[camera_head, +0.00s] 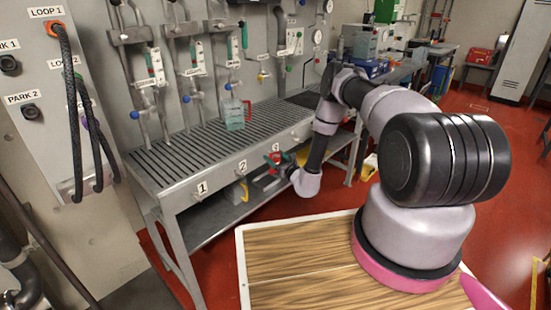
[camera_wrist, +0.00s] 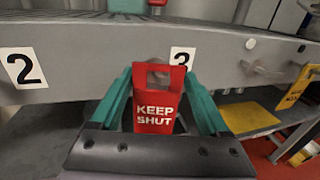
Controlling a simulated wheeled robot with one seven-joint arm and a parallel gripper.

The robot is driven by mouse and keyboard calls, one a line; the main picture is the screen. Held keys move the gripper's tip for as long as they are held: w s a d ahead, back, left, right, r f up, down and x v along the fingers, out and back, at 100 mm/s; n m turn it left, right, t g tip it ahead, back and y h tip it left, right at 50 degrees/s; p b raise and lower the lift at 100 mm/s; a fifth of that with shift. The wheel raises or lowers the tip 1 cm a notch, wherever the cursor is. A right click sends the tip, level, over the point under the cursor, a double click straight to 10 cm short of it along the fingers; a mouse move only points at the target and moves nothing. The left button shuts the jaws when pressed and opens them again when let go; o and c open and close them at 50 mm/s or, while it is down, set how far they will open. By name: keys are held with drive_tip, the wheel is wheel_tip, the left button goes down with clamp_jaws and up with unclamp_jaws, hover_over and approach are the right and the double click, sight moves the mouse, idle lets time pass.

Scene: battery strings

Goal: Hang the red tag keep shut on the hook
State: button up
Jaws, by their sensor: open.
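The red tag (camera_wrist: 154,111) reads KEEP SHUT and has a slot near its top. In the wrist view it is upright between the two teal fingers of my gripper (camera_wrist: 157,78), in front of the bench's front face by the number 3 label (camera_wrist: 182,57). My gripper is open, with a finger on each side of the tag. I cannot see a hook through the slot or tell what bears the tag. In the head view the red tag (camera_head: 275,158) shows small at my gripper (camera_head: 272,174), by the bench front.
The grey slatted bench (camera_head: 200,152) carries a clear jug (camera_head: 234,116) with a red handle. Its front has number labels 1 (camera_head: 202,188) and 2 (camera_head: 243,166). A yellow tag (camera_wrist: 294,88) hangs right of the number 3. A lower shelf (camera_head: 215,215) runs beneath.

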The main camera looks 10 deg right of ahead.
drive_tip(key=shift+s+a, duration=0.1)
drive_tip(key=shift+a, duration=0.35)
